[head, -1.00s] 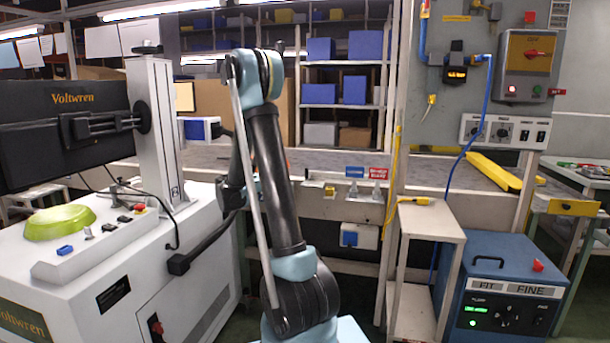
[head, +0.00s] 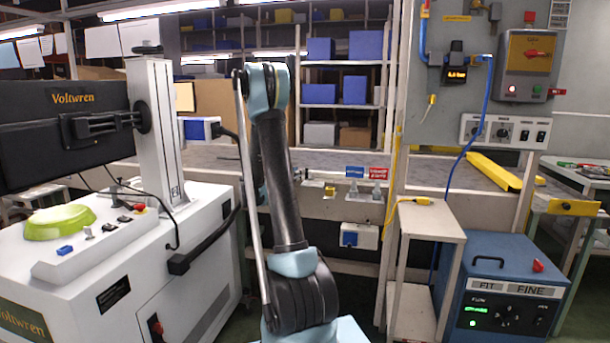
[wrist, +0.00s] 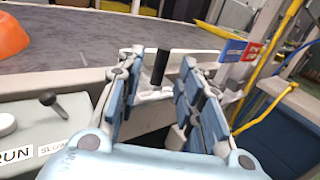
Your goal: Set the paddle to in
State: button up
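In the wrist view a black upright handle (wrist: 160,66), which looks like the paddle's, stands on a pale plate with small unreadable lettering. My gripper (wrist: 160,92) is open, its blue-padded fingers left and right in the picture. The handle appears in the gap between them, toward the far end; I cannot tell whether either finger touches it. A blue tag (wrist: 234,48) and a red tag (wrist: 252,51) are just right of it; their text is not clear. In the head view my arm hides the gripper.
In the wrist view a ball-tipped lever (wrist: 54,102) stands on a panel marked RUN and SLOW at left. An orange object (wrist: 12,36) lies on the grey belt (wrist: 90,45). Yellow cable (wrist: 268,52) hangs at right. The head view shows a narrow stand (head: 432,217) and blue cabinet (head: 505,255).

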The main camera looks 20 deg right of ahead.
jog(key=shift+x, duration=3.2)
jog(key=shift+c, duration=0.6)
grip_shut()
